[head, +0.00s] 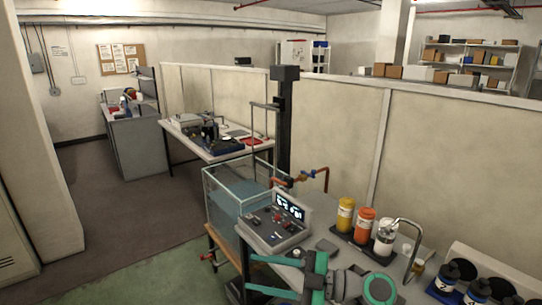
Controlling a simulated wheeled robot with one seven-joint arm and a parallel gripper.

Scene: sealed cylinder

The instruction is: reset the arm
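My gripper (253,275) shows at the bottom middle of the head view, at the near edge of the bench. Its two teal fingers point left and stand apart, and I see nothing held between them. My grey and teal arm runs from it to the right along the bottom edge, over the front of the bench. Just behind the gripper is a grey control console (273,232) with a lit screen and red buttons. The near end of my arm is cut off by the picture's lower edge.
A glass water tank (228,212) stands left of the console, beside a dark upright column (285,130). Yellow (345,214), orange (364,226) and white (385,236) cylinders stand behind my arm. Dark bottles (447,276) are at right. The green and brown floor at left is clear.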

